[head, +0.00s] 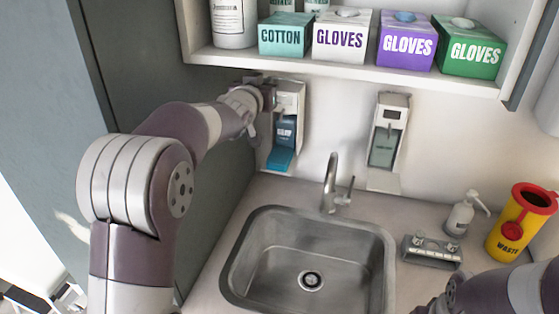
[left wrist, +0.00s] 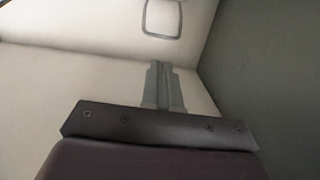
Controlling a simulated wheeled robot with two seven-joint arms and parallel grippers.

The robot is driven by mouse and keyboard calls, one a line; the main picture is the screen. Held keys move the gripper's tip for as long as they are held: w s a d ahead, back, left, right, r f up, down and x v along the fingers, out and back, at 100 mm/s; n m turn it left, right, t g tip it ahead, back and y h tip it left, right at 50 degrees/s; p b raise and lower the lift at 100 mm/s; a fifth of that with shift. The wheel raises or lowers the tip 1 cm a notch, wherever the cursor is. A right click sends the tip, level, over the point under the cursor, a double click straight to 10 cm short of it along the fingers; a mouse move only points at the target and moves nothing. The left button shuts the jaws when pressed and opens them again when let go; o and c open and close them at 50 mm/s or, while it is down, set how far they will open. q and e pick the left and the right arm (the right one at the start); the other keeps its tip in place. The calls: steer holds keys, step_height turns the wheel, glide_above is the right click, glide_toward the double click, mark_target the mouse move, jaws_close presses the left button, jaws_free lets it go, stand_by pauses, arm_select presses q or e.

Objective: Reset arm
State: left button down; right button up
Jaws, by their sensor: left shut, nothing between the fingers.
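My left arm reaches in from the left in the head view. Its gripper (head: 268,84) is up at the wall, beside the top of the left wall dispenser (head: 290,103), under the shelf. I cannot tell from this view whether it touches the dispenser. In the left wrist view the gripper's grey fingers (left wrist: 163,87) are together with nothing between them. My right arm (head: 495,291) shows at the lower right corner of the head view; its fingers are not visible.
A shelf (head: 345,70) with cotton and glove boxes hangs above the gripper. A grey cabinet side stands at left. Below are a sink (head: 238,262) and tap (head: 329,185). A second dispenser (head: 386,140), a pump bottle (head: 461,216) and a yellow waste bin (head: 510,232) stand right.

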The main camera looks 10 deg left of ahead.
arm_select(q)
steer(key=s+a+f+g+y, duration=0.1)
steer(key=s+f+g, duration=0.35)
steer(key=f, duration=0.45)
steer(key=s+f+g, duration=0.3)
steer(key=s+f, duration=0.3)
steer(key=f, duration=0.3)
steer(key=s+d+f+g, duration=0.2)
steer(key=s+f+g, duration=0.2)
steer(key=s, duration=0.9)
steer(key=s+d+f+g, duration=0.2)
steer(key=s+f, duration=0.4)
steer(key=s, duration=0.7)
steer(key=shift+s+f+g, duration=0.15)
steer(key=shift+f+g, duration=0.15)
steer(key=shift+g, duration=0.55)
